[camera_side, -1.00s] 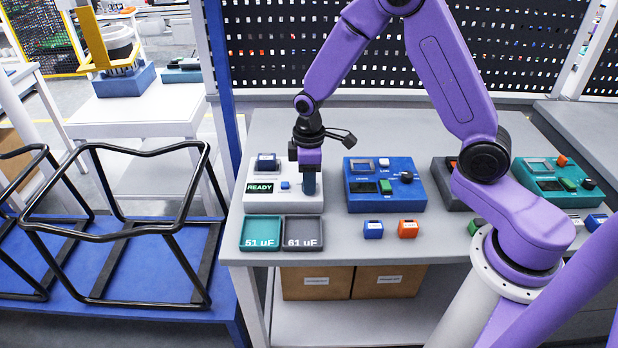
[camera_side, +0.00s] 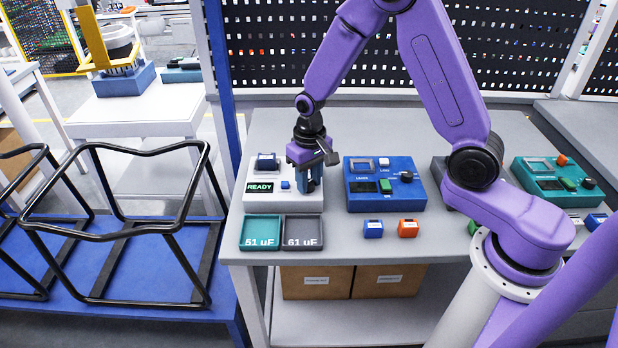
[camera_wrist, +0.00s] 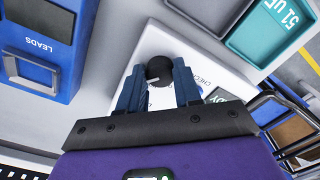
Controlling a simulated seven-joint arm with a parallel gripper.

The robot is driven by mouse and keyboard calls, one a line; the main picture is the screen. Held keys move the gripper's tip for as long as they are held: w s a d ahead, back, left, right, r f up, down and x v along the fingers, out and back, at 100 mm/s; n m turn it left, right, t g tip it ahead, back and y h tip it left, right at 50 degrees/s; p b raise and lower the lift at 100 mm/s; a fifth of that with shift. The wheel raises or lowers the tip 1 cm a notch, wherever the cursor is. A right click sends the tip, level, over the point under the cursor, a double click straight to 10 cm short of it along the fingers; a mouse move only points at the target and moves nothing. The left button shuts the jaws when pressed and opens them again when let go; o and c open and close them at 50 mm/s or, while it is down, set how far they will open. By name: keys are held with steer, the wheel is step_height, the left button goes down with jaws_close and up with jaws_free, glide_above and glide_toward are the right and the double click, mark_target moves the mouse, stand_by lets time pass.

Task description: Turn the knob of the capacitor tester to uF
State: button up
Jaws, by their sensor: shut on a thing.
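The white capacitor tester (camera_side: 258,205) stands at the left of the bench, its green display (camera_side: 260,188) reading "READY". A dark blue block (camera_side: 266,162) sits at its upper left, beside a small blue button (camera_side: 285,185). My gripper (camera_side: 308,188) points down over the tester's right side. In the wrist view, the fingers of my gripper (camera_wrist: 159,75) are on both sides of the round black knob (camera_wrist: 160,69), shut on it. A light mark shows on the knob. Scale marks around it, including any uF mark, are hidden or unreadable. In the side view the gripper hides the knob.
Teal (camera_side: 260,246) and grey (camera_side: 303,246) trays, marked "51 uF" and "61 uF", lie before the tester. A blue device (camera_side: 362,202) is close on the right. Blue (camera_side: 373,229) and orange (camera_side: 407,228) blocks stand in front of it. Bench space behind is clear.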

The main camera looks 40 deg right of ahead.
mark_target(310, 182)
steer(key=shift+m, duration=0.8)
steer(key=o, duration=1)
steer(key=shift+o, duration=0.2)
steer(key=shift+r, duration=0.1)
step_height(310, 182, up, 17)
steer(key=shift+d+r, duration=0.15)
